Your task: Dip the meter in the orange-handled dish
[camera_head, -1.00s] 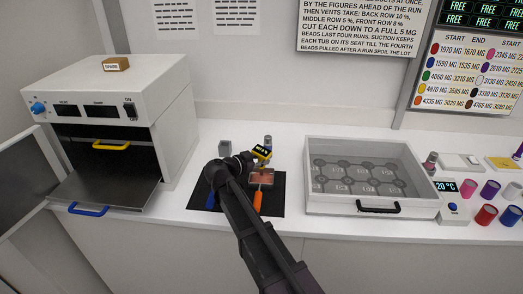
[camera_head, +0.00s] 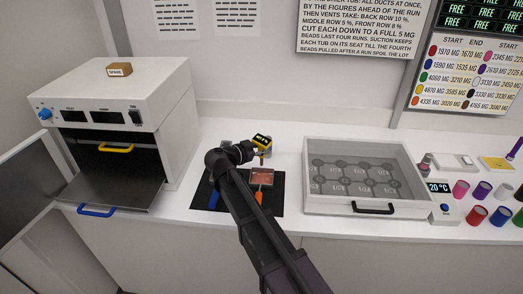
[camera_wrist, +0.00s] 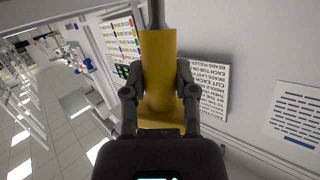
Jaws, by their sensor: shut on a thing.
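The yellow meter (camera_head: 262,141) with a dark display is held in my gripper above the back of the black mat. In the wrist view my gripper (camera_wrist: 158,85) is shut on the meter's yellow body (camera_wrist: 158,60), with a grey probe (camera_wrist: 157,14) running out from its far end. The orange-handled dish (camera_head: 261,178) is a small square dish with reddish-brown contents on the mat, its orange handle (camera_head: 258,197) toward the front. The meter is above and behind the dish, apart from it as far as I can tell. My arm hides part of the mat.
A blue handle (camera_head: 213,200) shows on the black mat (camera_head: 274,208), left of my arm. A white oven (camera_head: 130,85) with its door down stands left. A clear-lidded white tray (camera_head: 425,209) stands right, with several coloured jars (camera_head: 478,215) beyond. Counter behind the mat is partly clear.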

